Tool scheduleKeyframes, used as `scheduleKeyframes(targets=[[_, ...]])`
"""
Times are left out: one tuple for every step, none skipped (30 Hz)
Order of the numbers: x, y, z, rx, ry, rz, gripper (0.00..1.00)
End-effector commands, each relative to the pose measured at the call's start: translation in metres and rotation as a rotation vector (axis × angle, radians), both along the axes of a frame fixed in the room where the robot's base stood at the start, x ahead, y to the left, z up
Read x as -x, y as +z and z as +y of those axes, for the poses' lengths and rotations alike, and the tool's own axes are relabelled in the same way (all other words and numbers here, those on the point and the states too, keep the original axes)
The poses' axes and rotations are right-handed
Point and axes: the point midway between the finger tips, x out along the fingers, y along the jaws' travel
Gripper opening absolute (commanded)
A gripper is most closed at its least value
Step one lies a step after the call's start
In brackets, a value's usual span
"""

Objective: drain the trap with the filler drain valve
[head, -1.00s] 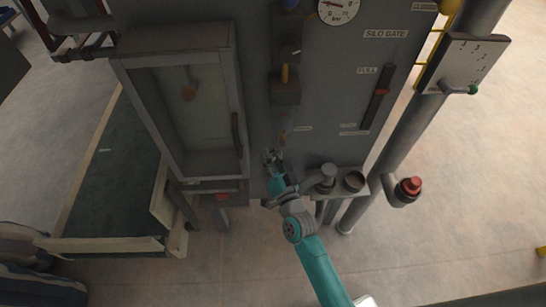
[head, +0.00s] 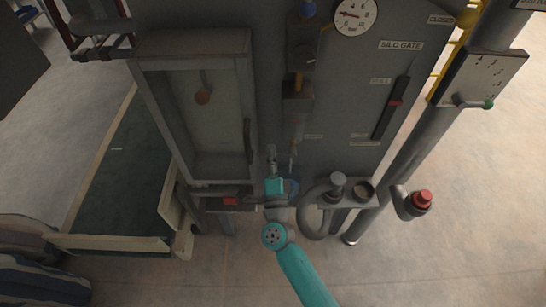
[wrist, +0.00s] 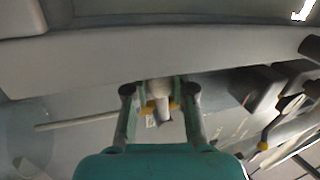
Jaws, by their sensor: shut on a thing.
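My gripper (head: 271,152) is at the front of the grey filler panel, just below and left of the trap (head: 297,88). In the wrist view my gripper (wrist: 160,106) has its two fingers on either side of a small pale stem (wrist: 161,100), which looks like the filler drain valve's handle. It is shut on that part. The valve body is too small and partly covered to make out.
A glass-fronted cabinet (head: 248,60) stands left of my gripper. Right are a small shelf with a knob (head: 338,183), the silo gate lever (head: 393,105) and a red button (head: 421,198). A gauge (head: 355,15) is above.

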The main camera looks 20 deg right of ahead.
Motion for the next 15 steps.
scheduleKeyframes(targets=[[-0.0001, 0.0022, 0.0001, -0.026, -0.001, -0.01, 0.0], [-0.0001, 0.0032, 0.0, -0.042, -0.001, -0.015, 0.0], [-0.0001, 0.0044, 0.0, -0.059, -0.001, -0.021, 0.0], [-0.0001, 0.0052, 0.0002, -0.071, -0.001, -0.024, 0.0], [-0.0001, 0.0058, 0.0003, -0.082, -0.001, -0.027, 0.0], [-0.0002, 0.0066, 0.0002, -0.097, -0.001, -0.033, 0.0], [-0.0002, 0.0071, 0.0002, -0.106, -0.001, -0.035, 0.0], [-0.0001, 0.0075, 0.0001, -0.114, -0.001, -0.038, 0.0], [-0.0001, 0.0082, 0.0, -0.123, -0.002, -0.041, 0.0], [-0.0001, 0.0085, -0.0001, -0.127, -0.002, -0.043, 0.0], [-0.0001, 0.0087, -0.0001, -0.133, -0.002, -0.045, 0.0], [-0.0001, 0.009, -0.0002, -0.138, -0.003, -0.046, 0.0], [-0.0001, 0.0091, -0.0002, -0.141, -0.003, -0.047, 0.0], [-0.0001, 0.0093, -0.0002, -0.144, -0.002, -0.048, 0.0], [-0.0001, 0.0093, -0.0003, -0.146, -0.002, -0.048, 0.0]])
